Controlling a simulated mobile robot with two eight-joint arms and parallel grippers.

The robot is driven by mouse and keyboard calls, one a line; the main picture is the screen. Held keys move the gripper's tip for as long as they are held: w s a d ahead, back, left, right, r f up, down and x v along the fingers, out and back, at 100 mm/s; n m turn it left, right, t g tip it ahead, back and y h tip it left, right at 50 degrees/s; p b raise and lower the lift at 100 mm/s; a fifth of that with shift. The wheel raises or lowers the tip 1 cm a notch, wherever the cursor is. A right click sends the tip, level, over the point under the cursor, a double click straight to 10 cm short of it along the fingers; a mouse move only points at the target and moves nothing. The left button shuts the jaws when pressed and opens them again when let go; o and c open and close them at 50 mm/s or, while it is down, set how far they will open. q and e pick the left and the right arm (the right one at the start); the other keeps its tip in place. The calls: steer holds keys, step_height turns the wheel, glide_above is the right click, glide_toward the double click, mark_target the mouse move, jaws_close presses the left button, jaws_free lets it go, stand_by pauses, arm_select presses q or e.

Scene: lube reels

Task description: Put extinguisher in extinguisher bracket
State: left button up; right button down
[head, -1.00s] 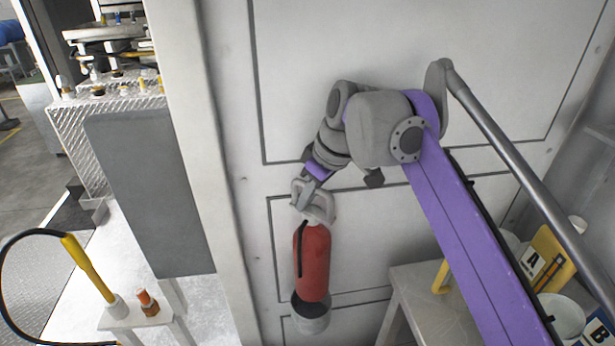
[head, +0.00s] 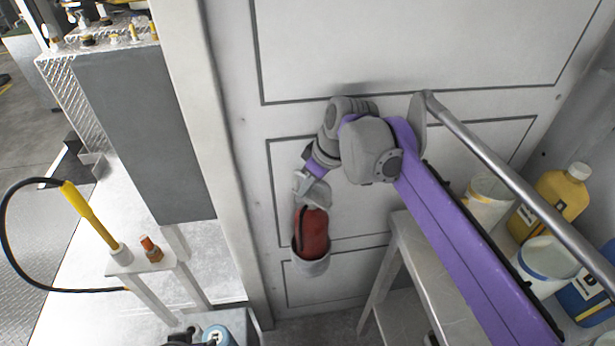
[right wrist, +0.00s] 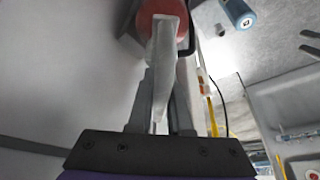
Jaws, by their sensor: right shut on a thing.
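The red extinguisher (head: 312,235) hangs upright close to the white panelled wall, with its lower end inside a grey cup-shaped bracket (head: 311,266). My right gripper (head: 303,190) is shut on the grey handle at its top. In the right wrist view the handle (right wrist: 164,75) runs between the fingers (right wrist: 160,105), and part of the red body (right wrist: 160,14) shows beyond it. How deep the extinguisher sits in the bracket is partly hidden by the cup wall. My left gripper is not in view.
A grey stand (head: 420,265) is at the right of the extinguisher. White buckets (head: 548,258) and a yellow jug (head: 555,200) are at the far right beside my right arm. A wall edge post (head: 215,150) and a yellow-handled tool (head: 90,215) are at the left.

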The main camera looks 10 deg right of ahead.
steer(key=c, duration=0.8)
jaws_free()
steer(key=shift+c, duration=0.2)
steer(key=p+v, duration=0.1)
steer(key=v, duration=1.1)
steer(key=s+d+f+m+t+h, duration=0.1)
steer(key=s+d+f+m, duration=0.2)
steer(key=s+f, duration=0.7)
steer(key=s+d+f+m+t+h, duration=0.1)
steer(key=s+d+f+m+h, duration=0.1)
steer(key=s+f+m, duration=0.4)
steer(key=s+f, duration=0.5)
steer(key=f, duration=0.5)
steer(key=shift+d+f, duration=0.2)
steer(key=shift+d, duration=0.15)
